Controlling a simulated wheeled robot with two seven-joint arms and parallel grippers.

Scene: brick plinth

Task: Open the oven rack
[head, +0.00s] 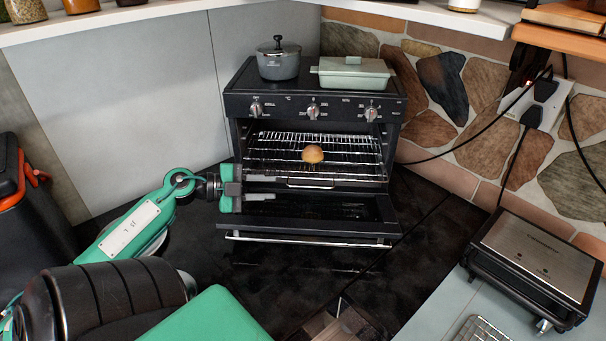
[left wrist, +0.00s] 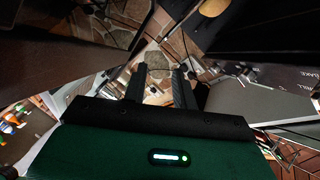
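The black oven (head: 313,106) stands in the corner with its door (head: 320,207) folded down and its door handle (head: 308,240) toward me. The wire oven rack (head: 352,158) is in the oven opening, with a small front handle (head: 310,184). A round brown bun (head: 313,154) sits on it. My left gripper (head: 238,190) is at the left edge of the opening, beside the rack's front and above the door's left side. In the left wrist view its two dark fingers (left wrist: 161,72) stand apart with nothing between them. My right gripper is out of view.
A grey pot (head: 278,62) and a pale green lidded dish (head: 352,74) stand on the oven top. A metal-topped appliance (head: 535,255) is at the right. A black and orange box (head: 30,200) is at the left. Dark counter is clear before the door.

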